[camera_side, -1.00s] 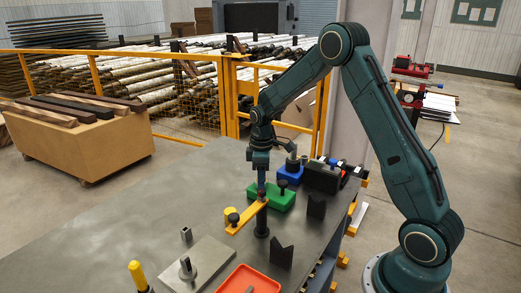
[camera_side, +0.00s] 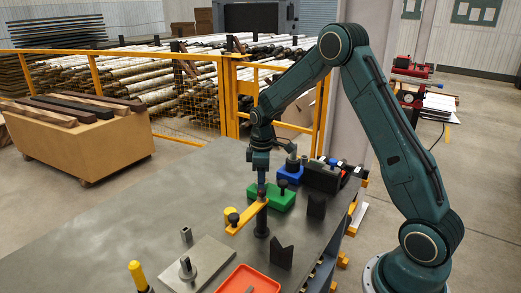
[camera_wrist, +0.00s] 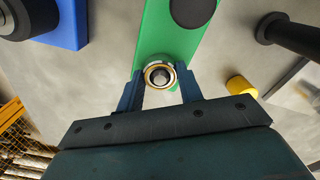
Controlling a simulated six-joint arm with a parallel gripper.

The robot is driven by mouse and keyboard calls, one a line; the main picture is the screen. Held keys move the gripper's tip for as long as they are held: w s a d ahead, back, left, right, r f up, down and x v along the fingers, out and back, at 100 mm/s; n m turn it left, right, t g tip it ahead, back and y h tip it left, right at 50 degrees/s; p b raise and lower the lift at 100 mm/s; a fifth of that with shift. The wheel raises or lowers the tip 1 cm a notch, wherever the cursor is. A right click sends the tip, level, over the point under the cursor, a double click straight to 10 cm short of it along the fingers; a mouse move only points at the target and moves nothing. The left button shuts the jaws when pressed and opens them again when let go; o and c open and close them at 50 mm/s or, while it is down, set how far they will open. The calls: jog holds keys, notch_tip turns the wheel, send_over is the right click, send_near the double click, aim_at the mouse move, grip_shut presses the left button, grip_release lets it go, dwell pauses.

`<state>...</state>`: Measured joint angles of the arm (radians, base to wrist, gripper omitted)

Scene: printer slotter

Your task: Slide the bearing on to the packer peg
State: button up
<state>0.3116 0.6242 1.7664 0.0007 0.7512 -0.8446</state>
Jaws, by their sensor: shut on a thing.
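The bearing (camera_wrist: 149,70), a small ring with a brass-coloured rim, sits between the two fingertips of my gripper (camera_wrist: 160,73) in the wrist view. My gripper is shut on it, above one end of the green block (camera_wrist: 152,30). A grey, round peg tip (camera_wrist: 160,76) shows inside the ring's hole. I cannot tell how far down the peg the ring is. In the side view my gripper (camera_side: 262,188) points straight down at the left end of the green block (camera_side: 284,199); the bearing and peg are too small or hidden there.
A blue block (camera_side: 291,174) is behind, and dark V-blocks (camera_side: 281,257) are to the right. An orange tray (camera_side: 232,283) and grey plate (camera_side: 208,262) lie nearer. The left table is clear.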

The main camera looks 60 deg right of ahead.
jog(key=o, duration=1.1)
jog(key=shift+c, duration=0.2)
notch_tip(320, 180, up, 14)
jog(key=shift+f, duration=0.15)
